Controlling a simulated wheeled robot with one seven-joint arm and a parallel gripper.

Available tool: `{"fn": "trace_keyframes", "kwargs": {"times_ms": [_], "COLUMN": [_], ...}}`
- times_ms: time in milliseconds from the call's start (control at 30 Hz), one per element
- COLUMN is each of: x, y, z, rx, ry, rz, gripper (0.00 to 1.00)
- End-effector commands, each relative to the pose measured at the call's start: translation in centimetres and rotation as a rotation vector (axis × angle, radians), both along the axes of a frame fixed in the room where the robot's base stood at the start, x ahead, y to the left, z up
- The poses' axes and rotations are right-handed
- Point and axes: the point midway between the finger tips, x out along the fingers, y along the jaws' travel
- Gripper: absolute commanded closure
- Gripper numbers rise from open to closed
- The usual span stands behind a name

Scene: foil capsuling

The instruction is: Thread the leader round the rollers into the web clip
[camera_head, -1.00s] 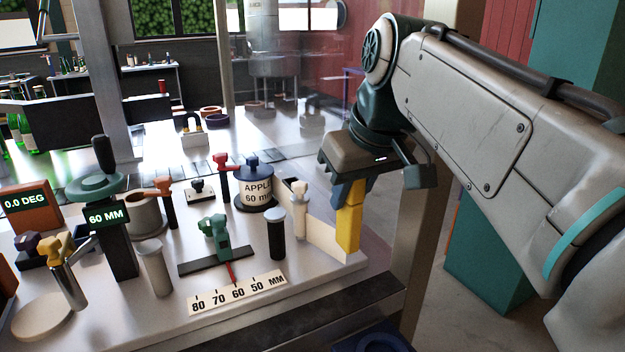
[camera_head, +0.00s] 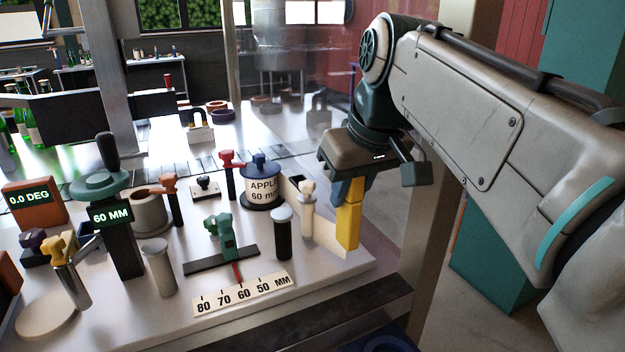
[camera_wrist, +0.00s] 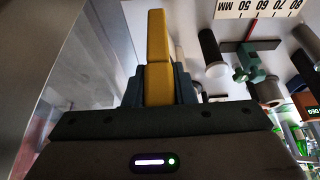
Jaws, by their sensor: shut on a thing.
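My gripper (camera_head: 347,185) is shut on a yellow block (camera_head: 348,222), which hangs down at the bench's right edge. In the wrist view the same block (camera_wrist: 158,70) stands between my fingers. A cream strip (camera_head: 328,236), apparently the leader, runs from behind the cream-knobbed post (camera_head: 307,210) to the block. The labelled roll (camera_head: 262,186) stands behind that post. A dark roller (camera_head: 282,236) with a pale top and a grey roller (camera_head: 158,268) stand to the left. A yellow-topped metal post (camera_head: 68,268) is at far left; I cannot tell whether it is the web clip.
A green slider (camera_head: 224,235) stands behind the millimetre scale (camera_head: 243,292). The 60 MM display post (camera_head: 112,215) with its handle rises at left. Red-topped posts (camera_head: 230,160) stand at the back. Bare bench lies between the scale and the grey roller.

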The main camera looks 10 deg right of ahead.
Motion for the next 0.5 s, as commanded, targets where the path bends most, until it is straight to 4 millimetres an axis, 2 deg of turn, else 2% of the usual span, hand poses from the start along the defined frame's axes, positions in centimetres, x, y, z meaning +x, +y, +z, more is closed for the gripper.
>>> {"fn": "trace_keyframes", "kwargs": {"times_ms": [500], "x": [0.37], "y": [-0.02], "z": [-0.34], "rx": [0.0], "ry": [-0.001], "rz": [0.0], "gripper": [1.0]}}
